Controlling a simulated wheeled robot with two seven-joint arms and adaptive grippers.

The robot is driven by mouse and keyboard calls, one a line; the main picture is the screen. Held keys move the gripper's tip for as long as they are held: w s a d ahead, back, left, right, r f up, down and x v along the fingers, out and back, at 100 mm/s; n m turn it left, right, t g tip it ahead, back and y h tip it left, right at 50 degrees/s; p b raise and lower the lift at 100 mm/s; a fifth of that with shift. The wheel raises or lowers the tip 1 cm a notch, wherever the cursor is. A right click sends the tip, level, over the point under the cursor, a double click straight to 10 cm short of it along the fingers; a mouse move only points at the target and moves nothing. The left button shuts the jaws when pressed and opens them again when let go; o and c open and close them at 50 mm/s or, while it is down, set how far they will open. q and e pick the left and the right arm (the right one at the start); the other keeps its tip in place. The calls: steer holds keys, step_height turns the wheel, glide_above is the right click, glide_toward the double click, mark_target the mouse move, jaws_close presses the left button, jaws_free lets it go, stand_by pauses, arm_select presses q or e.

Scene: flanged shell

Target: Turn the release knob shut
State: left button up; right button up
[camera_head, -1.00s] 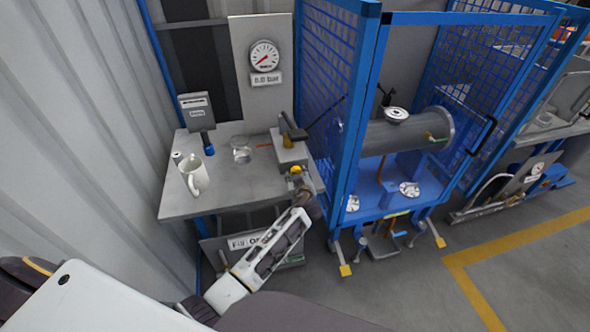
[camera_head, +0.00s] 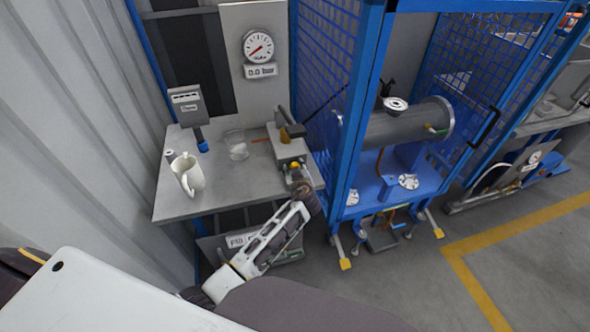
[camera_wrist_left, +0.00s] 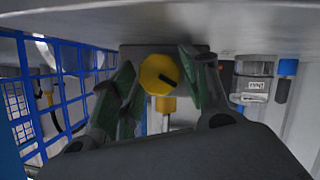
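The release knob is a yellow disc with a dark slot, on the front of a grey pump block (camera_head: 290,150) at the bench's right front corner. It shows as a small yellow spot in the head view (camera_head: 295,167) and large in the left wrist view (camera_wrist_left: 159,75). Whether a pad touches the knob I cannot tell. In the head view the left gripper (camera_head: 298,180) is at the knob, its fingers mostly hidden. My right gripper is not in view.
A gauge (camera_head: 258,47) above the bench has a label reading 0.0 bar. A blue mesh cage (camera_head: 326,75) stands close right of the pump.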

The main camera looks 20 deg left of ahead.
arm_select(q)
steer(key=c, duration=0.6)
